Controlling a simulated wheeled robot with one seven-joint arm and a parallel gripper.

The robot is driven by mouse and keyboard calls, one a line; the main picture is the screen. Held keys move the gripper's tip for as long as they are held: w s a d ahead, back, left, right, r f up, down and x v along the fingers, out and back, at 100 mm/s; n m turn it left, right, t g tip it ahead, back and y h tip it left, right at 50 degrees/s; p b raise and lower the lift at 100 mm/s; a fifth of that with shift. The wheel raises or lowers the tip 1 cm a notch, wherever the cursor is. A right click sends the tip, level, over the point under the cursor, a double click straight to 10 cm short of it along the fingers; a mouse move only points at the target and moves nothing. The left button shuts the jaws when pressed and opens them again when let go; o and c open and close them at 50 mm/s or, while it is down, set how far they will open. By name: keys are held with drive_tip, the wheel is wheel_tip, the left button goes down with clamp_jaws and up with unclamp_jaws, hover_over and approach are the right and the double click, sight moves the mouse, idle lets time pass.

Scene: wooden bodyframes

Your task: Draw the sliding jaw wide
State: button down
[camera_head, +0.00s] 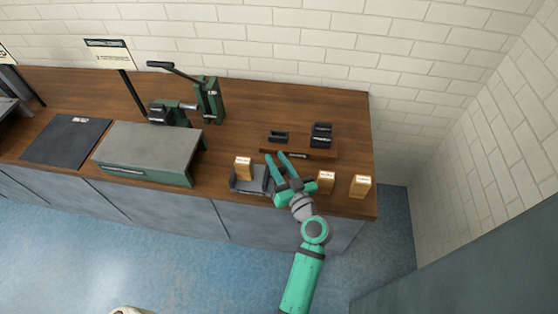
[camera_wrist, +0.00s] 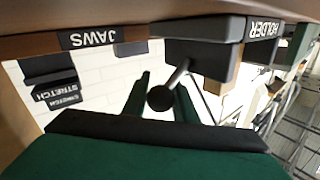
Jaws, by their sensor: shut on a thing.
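The holder (camera_head: 240,186) is a grey fixture near the bench's front edge, with a wooden block (camera_head: 243,168) standing upright in it. In the wrist view, where things appear upside down, the holder label (camera_wrist: 264,27) shows at upper right. A dark sliding jaw (camera_wrist: 212,60) there carries a thin rod ending in a round black knob (camera_wrist: 160,98). My gripper (camera_head: 275,157) is at the holder's right side. Its green fingers (camera_wrist: 161,85) stand on both sides of the knob and are shut on it. In the head view my gripper hides the knob.
Behind my gripper is a wooden jaws rack (camera_head: 275,149) with black pieces (camera_head: 321,135). Two wooden blocks (camera_head: 326,181) (camera_head: 361,186) stand to the right. A grey-topped box (camera_head: 150,146), a green lever press (camera_head: 208,101) and a dark mat (camera_head: 66,141) lie left.

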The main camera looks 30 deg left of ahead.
drive_tip(key=shift+w+d, duration=0.1)
drive_tip(key=shift+d, duration=0.2)
drive_tip(key=c, duration=1.7)
unclamp_jaws()
drive_tip(key=shift+d, duration=0.1)
drive_tip(key=v, duration=1)
drive_tip(key=shift+s+d, duration=0.15)
drive_tip(key=shift+s, duration=0.15)
